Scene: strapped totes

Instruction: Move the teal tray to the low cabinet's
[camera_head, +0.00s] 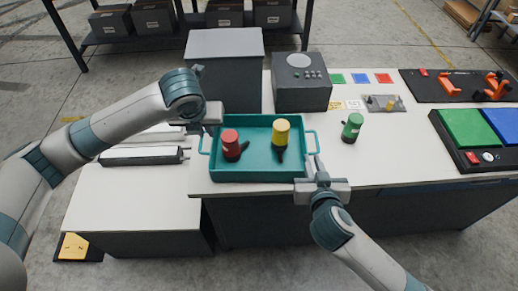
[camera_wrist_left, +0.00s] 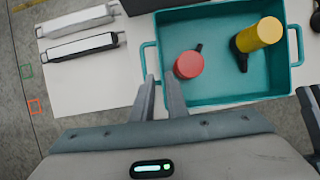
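The teal tray (camera_head: 258,171) sits level near the left end of the white worktop, a loop handle at each end. A red cylinder (camera_head: 230,140) and a yellow cylinder (camera_head: 281,132), each with a black part, stand in it; both also show in the left wrist view. My left gripper (camera_wrist_left: 159,76) is open, its fingertips close to the tray's left handle (camera_wrist_left: 148,62); I cannot tell whether they touch. My right gripper (camera_head: 314,161) appears open just in front of the right handle (camera_head: 314,139). A lower white-topped cabinet (camera_head: 120,212) stands at the left.
White bars (camera_head: 142,155) lie at the back of the lower white top; its front is clear. A grey box (camera_head: 301,84) and a taller grey cabinet (camera_head: 224,44) stand behind the tray. A green cylinder (camera_head: 352,127) stands right of it. A green-and-blue panel (camera_head: 468,128) is further right.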

